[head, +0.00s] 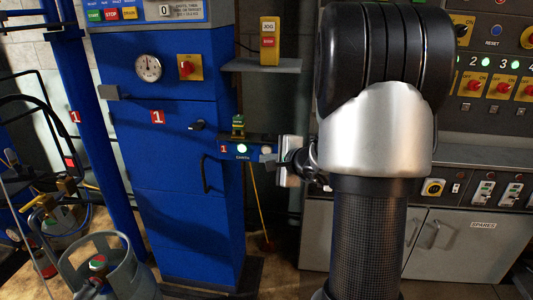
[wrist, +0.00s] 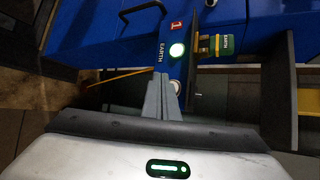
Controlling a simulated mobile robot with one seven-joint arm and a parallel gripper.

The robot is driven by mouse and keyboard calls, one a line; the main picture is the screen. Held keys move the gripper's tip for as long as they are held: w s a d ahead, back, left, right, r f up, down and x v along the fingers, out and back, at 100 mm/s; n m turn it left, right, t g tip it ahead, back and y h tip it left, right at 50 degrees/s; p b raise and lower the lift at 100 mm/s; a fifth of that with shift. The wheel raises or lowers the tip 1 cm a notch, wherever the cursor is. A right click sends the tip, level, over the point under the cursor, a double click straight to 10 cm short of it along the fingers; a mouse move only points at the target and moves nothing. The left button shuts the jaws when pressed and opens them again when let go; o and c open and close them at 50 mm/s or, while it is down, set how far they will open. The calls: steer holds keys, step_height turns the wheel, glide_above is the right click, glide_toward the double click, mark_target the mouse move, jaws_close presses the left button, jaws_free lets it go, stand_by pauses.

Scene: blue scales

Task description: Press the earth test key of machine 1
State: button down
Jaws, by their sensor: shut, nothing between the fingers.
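Machine 1 (head: 175,165) is a blue cabinet with a red "1" label. A small blue panel marked EARTH (head: 232,156) juts from its right side, with a lit pale-green lamp (head: 242,149) and a pale round button (head: 266,150). In the wrist view the lit lamp (wrist: 177,50) is clear, and the pale button (wrist: 176,87) is partly hidden behind my fingers. My gripper (wrist: 160,80) is shut and empty, its tips beside the button. In the head view my gripper (head: 278,161) is at the panel's right end. I cannot tell whether it touches.
A green and yellow earth terminal (head: 238,125) stands on the panel. A shelf (head: 262,65) above holds a yellow JOG box (head: 269,42). A yellow rod (head: 259,205) hangs below. Grey cabinets (head: 465,245) stand at right; a gas cylinder (head: 105,260) stands at lower left.

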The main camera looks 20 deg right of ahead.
steer(key=shift+s+a, duration=0.5)
steer(key=shift+s, duration=0.2)
steer(key=shift+s+a, duration=0.45)
steer(key=shift+s, duration=0.2)
